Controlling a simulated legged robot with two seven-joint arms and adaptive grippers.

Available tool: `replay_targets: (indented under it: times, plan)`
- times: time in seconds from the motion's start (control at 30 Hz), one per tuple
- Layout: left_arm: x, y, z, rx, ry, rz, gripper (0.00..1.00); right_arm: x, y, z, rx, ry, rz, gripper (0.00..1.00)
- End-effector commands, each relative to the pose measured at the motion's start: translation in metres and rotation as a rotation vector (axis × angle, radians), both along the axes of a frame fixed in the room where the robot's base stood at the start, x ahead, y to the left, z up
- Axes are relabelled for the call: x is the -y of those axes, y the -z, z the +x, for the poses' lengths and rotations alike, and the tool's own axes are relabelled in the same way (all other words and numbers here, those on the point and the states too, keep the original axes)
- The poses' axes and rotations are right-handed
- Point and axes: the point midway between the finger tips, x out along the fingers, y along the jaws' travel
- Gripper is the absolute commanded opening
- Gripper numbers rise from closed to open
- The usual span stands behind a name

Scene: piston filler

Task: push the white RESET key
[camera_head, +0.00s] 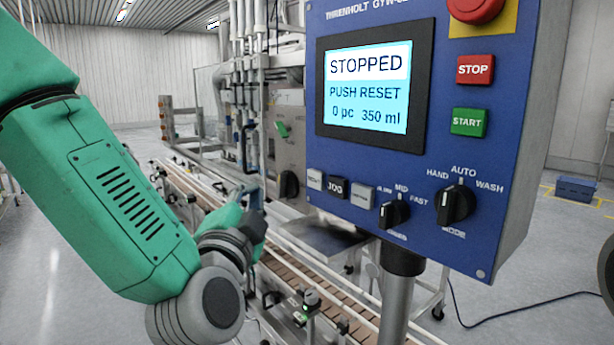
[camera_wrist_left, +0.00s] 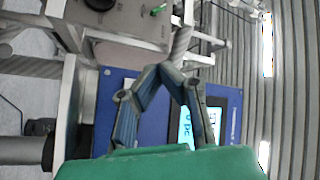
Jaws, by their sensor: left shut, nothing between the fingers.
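The white RESET key (camera_head: 314,179) is at the lower left of the blue control panel (camera_head: 290,110), left of the black JOG key (camera_head: 335,187). Its lettering is small and blurred. My left gripper (camera_head: 252,192) is shut and empty, left of the panel and apart from the RESET key. In the left wrist view its fingertips (camera_wrist_left: 160,69) meet in front of the blue panel (camera_wrist_left: 108,95); I cannot make out the RESET key there. The screen (camera_head: 367,88) reads STOPPED, PUSH RESET, 0 pc, 350 ml. My right gripper is not in view.
Another pale key (camera_head: 362,195) sits right of JOG, with a speed knob (camera_head: 395,212) and mode knob (camera_head: 457,204) further right. STOP (camera_head: 475,69), START (camera_head: 469,122) and a red emergency button (camera_head: 474,8) are higher. A conveyor (camera_head: 300,285) runs below and behind the panel.

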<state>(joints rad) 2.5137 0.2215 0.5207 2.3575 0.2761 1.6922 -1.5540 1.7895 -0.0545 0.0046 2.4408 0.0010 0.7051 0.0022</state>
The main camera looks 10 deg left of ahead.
Motion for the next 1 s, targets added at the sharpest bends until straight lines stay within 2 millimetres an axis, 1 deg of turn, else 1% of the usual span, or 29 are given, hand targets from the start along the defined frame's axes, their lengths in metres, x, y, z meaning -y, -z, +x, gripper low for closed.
replay_targets:
  times: [0.23,0.37,0.47,0.8,1.0]
  plan:
    - [0.002,0.001,0.001,-0.001,0.002,0.000,0.00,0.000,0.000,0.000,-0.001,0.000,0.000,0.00]
    - [0.006,0.001,0.006,0.000,0.002,-0.001,0.00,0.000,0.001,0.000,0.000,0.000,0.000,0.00]
    - [0.012,0.001,0.015,0.000,0.002,-0.001,0.00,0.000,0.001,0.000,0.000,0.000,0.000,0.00]
    - [0.041,0.001,0.052,-0.002,0.001,0.000,0.00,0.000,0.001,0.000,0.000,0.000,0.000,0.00]
    - [0.052,0.000,0.065,0.000,0.001,0.000,0.00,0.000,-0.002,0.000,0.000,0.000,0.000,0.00]
